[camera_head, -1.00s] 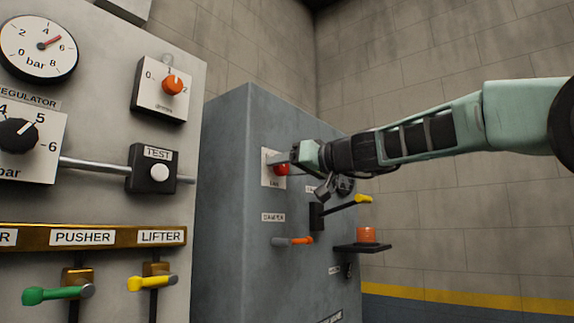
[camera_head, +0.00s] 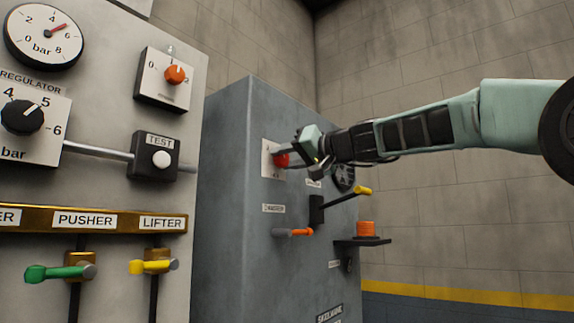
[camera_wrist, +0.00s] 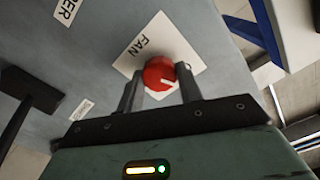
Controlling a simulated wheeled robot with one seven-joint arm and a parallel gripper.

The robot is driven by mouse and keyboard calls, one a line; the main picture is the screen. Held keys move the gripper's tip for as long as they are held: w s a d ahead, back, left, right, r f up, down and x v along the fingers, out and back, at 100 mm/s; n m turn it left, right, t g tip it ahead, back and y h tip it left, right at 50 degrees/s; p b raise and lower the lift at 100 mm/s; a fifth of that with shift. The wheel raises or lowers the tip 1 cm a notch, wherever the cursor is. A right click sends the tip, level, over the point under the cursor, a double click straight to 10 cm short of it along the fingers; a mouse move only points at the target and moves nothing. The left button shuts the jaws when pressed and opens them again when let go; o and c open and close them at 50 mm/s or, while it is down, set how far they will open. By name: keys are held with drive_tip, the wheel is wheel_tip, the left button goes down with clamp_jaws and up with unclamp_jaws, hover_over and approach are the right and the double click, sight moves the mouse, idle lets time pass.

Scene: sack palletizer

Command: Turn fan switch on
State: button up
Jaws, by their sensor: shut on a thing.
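The fan switch (camera_wrist: 159,74) is a round red knob with a white mark, on a white plate (camera_wrist: 187,50) labelled FAN. In the wrist view my gripper (camera_wrist: 160,82) has one finger on each side of the knob and is shut on it. In the head view the red knob (camera_head: 281,160) shows on the side of the blue-grey cabinet (camera_head: 232,150), partly covered by my gripper (camera_head: 290,157). The white mark on the knob points toward the right finger in the wrist view.
Below the fan plate are an orange-tipped lever (camera_head: 296,232), a yellow-tipped lever (camera_head: 350,195) and a small shelf (camera_head: 365,240) with an orange item. A light panel (camera_head: 100,190) with a gauge, knobs and levers stands at left. The wall side at right is open.

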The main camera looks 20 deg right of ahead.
drive_tip(key=m+b, duration=0.1)
drive_tip(key=m, duration=0.2)
drive_tip(key=shift+f+m, duration=0.15)
drive_tip(key=shift+m, duration=0.25)
drive_tip(key=m, duration=0.3)
drive_tip(key=shift+m+b, duration=0.3)
drive_tip(key=shift+b, duration=0.1)
drive_tip(key=m, duration=0.6)
drive_tip(key=shift+m, duration=0.3)
drive_tip(key=o, duration=1)
drive_tip(key=shift+d, duration=0.1)
drive_tip(key=b+v, duration=0.7)
drive_tip(key=v, duration=1)
